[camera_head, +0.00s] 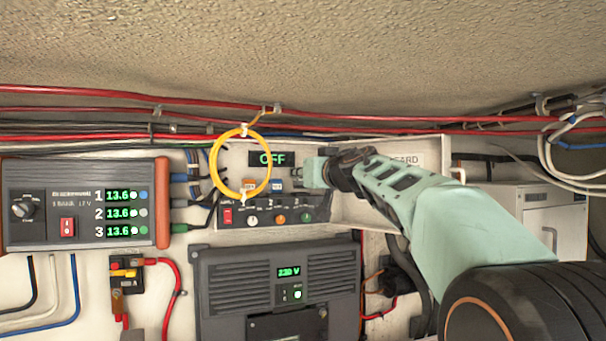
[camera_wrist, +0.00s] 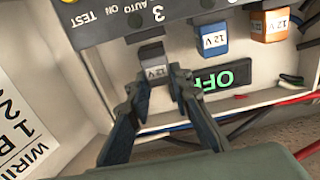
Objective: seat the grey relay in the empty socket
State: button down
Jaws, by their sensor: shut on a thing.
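My gripper (camera_wrist: 160,86) is shut on the grey relay (camera_wrist: 153,68), which carries a "12 V" label. The relay's far end is close to the dark switch panel's edge; I cannot tell whether it touches a socket. A blue relay (camera_wrist: 213,40) and an orange relay (camera_wrist: 270,26) sit in the same row. In the head view my gripper (camera_head: 312,172) reaches into the open box from the right, beside the blue relay (camera_head: 277,186); the grey relay cannot be made out there.
A green "OFF" display (camera_head: 272,158) is on the box's back wall. A yellow cable loop (camera_head: 214,172) hangs in front of the box's left part. The switch panel (camera_head: 265,212) with knobs lies below the relays. Red cables (camera_head: 330,113) run above. The box's open lid (camera_head: 375,205) is at right.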

jog(key=shift+f+b, duration=0.45)
jog(key=shift+f, duration=0.4)
jog(key=c, duration=1.7)
grip_release()
jog(key=shift+o, duration=0.2)
jog(key=v, duration=0.7)
jog(key=shift+s, duration=0.25)
jog(key=shift+d, duration=0.15)
